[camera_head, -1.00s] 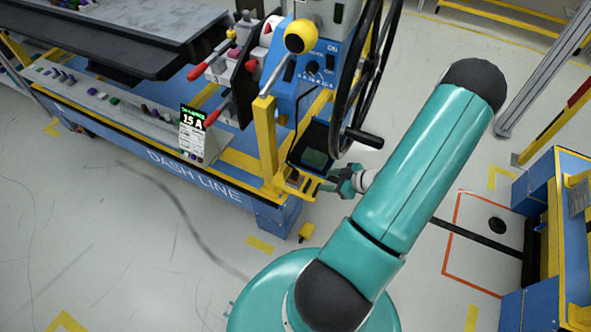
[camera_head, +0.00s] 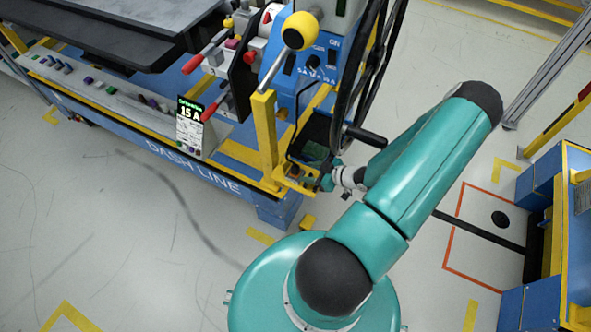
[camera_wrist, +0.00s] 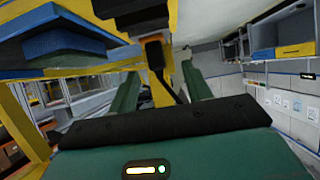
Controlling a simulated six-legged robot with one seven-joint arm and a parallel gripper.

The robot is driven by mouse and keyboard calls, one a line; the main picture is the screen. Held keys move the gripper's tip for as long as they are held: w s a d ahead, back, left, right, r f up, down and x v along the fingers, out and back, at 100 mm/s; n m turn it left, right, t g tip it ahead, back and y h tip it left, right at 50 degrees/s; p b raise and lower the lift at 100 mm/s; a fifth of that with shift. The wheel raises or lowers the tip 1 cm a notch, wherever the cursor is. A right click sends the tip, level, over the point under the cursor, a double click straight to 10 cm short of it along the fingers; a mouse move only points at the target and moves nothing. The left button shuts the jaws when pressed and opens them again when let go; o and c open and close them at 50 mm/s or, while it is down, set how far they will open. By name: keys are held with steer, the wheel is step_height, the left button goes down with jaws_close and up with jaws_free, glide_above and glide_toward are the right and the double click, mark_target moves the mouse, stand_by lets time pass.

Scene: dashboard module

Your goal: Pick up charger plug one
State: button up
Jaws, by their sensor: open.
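A small dark plug with an orange face (camera_wrist: 155,54), which looks like charger plug one, shows in the wrist view below a black part on a yellow post. A dark cable hangs from it. My gripper (camera_wrist: 161,76) is open, its two teal fingers on either side of the plug and cable in the picture. I cannot tell whether they touch it. In the head view my gripper (camera_head: 328,180) is at the yellow bracket (camera_head: 296,183) on the corner of the dash line stand. The plug is not clear in that view.
A black hand wheel (camera_head: 352,80) and a yellow-knobbed lever (camera_head: 300,32) stand just above my gripper. A yellow post (camera_head: 264,135) rises to its left. A blue and yellow bench (camera_head: 545,230) is at the right. The floor in front is open.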

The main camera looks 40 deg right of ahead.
mark_target(299, 168)
steer(key=x, duration=0.5)
steer(key=shift+w+d+f, duration=0.1)
steer(key=shift+w+d, duration=0.15)
steer(key=shift+w, duration=0.15)
jaws_close()
steer(key=shift+r, duration=0.2)
